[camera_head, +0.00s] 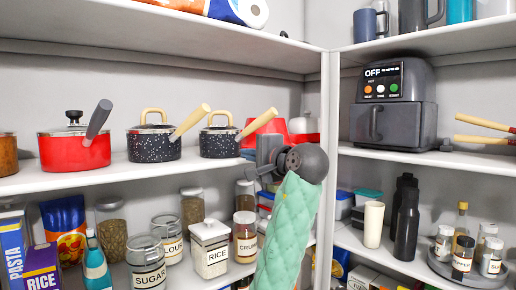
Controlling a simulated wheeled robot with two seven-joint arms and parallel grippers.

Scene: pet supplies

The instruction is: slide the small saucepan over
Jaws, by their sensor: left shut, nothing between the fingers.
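The small saucepan (217,147) is dark with white speckles, with a cream lid handle and a long cream handle pointing up to the right. It stands upright on the middle shelf (130,168). My left gripper (252,174) is shut and empty. It appears just right of the saucepan and below its long handle, near the shelf's front edge. I cannot tell whether it touches the pan. My wrist and green-sleeved arm hide part of the shelf and the things behind. My right gripper is not in view.
A larger speckled saucepan (153,146) stands close on the left, and a red saucepan (74,150) farther left. A red pot (270,127) sits behind my wrist. Jars, including one labelled rice (210,252), fill the shelf below. An air fryer (393,108) stands on the right shelf.

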